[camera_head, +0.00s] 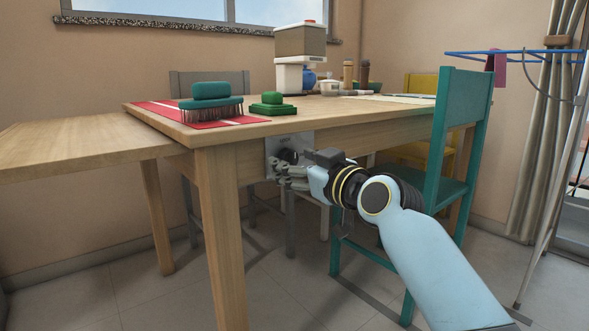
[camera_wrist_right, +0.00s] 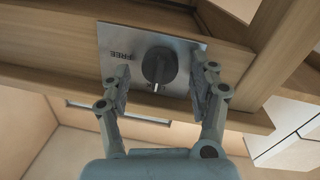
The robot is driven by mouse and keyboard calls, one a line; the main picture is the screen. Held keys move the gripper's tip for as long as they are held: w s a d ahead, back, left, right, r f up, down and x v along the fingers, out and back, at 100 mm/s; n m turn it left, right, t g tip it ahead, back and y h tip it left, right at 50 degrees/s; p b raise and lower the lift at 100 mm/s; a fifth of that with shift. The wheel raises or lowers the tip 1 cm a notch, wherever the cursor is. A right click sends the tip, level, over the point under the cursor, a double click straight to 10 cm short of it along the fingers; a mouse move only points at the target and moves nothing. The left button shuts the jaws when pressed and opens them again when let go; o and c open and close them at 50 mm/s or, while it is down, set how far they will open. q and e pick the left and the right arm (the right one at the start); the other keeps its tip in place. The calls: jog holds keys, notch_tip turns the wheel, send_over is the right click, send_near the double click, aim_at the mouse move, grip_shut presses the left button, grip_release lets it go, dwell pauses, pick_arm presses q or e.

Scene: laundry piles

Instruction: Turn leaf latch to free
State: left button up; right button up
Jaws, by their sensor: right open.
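The leaf latch is a dark round knob (camera_wrist_right: 159,67) with a raised grip bar on a grey metal plate (camera_wrist_right: 115,42), fixed to the table's wooden apron. The word FREE appears upside down on the plate, left of the knob in the wrist view. A small white mark shows at the bar's lower end, away from FREE. My right gripper (camera_wrist_right: 166,72) is open, one finger on each side of the knob; contact cannot be told. In the head view, the right gripper (camera_head: 279,170) is under the tabletop edge and partly hides the plate (camera_head: 297,141). My left gripper is out of view.
The table leaf (camera_head: 75,145) extends left from the wooden table (camera_head: 330,111). A table leg (camera_head: 222,235) stands left of my right gripper. A teal chair (camera_head: 462,140) stands close behind my right arm.

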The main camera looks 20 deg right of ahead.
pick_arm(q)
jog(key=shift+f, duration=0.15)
pick_arm(e)
jog(key=shift+w, duration=0.3)
